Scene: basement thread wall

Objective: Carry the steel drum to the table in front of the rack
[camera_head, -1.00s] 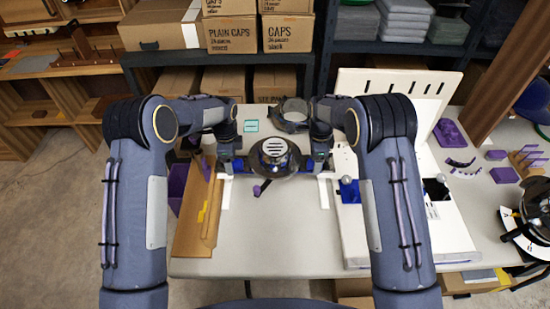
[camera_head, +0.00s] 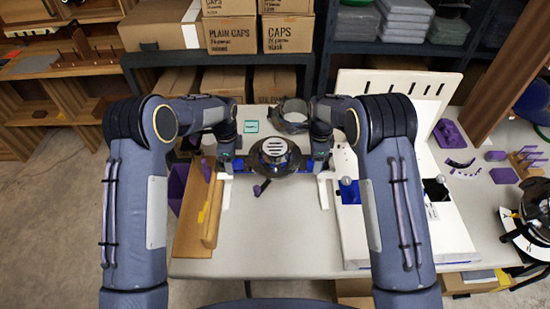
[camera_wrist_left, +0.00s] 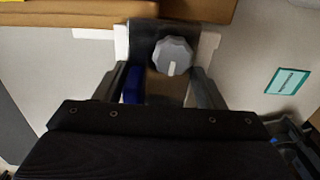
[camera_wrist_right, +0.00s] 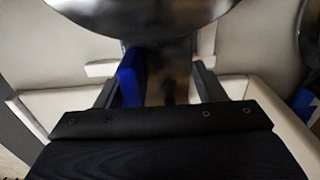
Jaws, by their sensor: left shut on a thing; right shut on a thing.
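The steel drum (camera_head: 275,155), dark and round with a silver slotted top, is between my two grippers over the back middle of the grey table (camera_head: 280,235). My left gripper (camera_head: 228,162) is shut at its left side; the left wrist view shows a blue piece (camera_wrist_left: 133,84) between its fingers and a grey knob (camera_wrist_left: 172,56) just beyond. My right gripper (camera_head: 319,162) is shut at its right side, with another blue piece (camera_wrist_right: 131,80) between the fingers and the curved metal drum (camera_wrist_right: 145,18) above. Whether the drum touches the table cannot be told.
The dark rack (camera_head: 316,60) holding cardboard boxes (camera_head: 232,34) stands behind the table. A grey ring (camera_head: 292,115) is just beyond the drum. A brown board (camera_head: 195,225) lies left; a white panel (camera_head: 415,225) with blue fittings lies right. The table's front middle is clear.

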